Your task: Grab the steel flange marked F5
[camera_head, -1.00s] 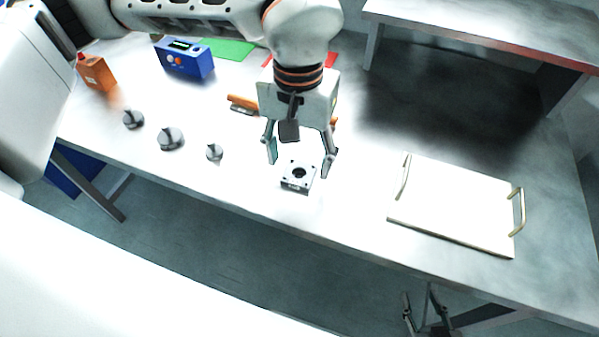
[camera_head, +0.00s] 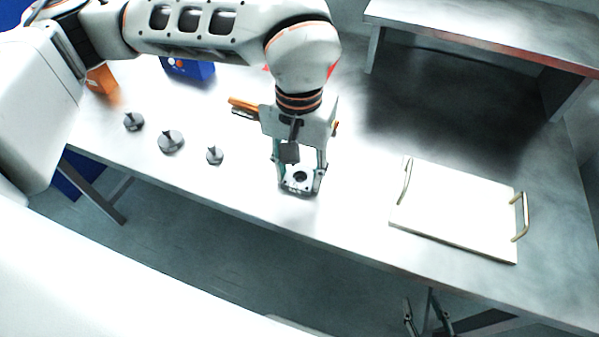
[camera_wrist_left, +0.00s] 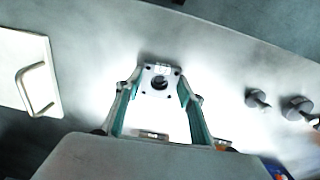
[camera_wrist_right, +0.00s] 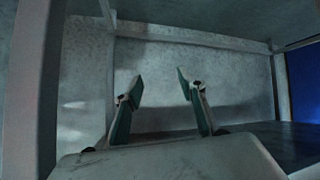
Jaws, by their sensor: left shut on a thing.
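The steel flange (camera_head: 299,178) is a square block with a round centre hole and corner holes, on the table near its front edge. It also shows in the left wrist view (camera_wrist_left: 160,72), where its marking is too small to read surely. My left gripper (camera_head: 301,184) points down with its fingers on two opposite sides of the flange, shut on it. The left wrist view shows the fingertips (camera_wrist_left: 160,88) against its sides. My right gripper (camera_wrist_right: 157,85) is open and empty, low beside the table; its fingers also show at the bottom of the head view (camera_head: 427,318).
Several grey knob-like parts, one of them here (camera_head: 171,141), stand left of the flange. A white tray (camera_head: 455,213) with two handles lies to the right. An orange-handled tool (camera_head: 243,104) lies behind. A blue box (camera_head: 188,69) stands at the back left.

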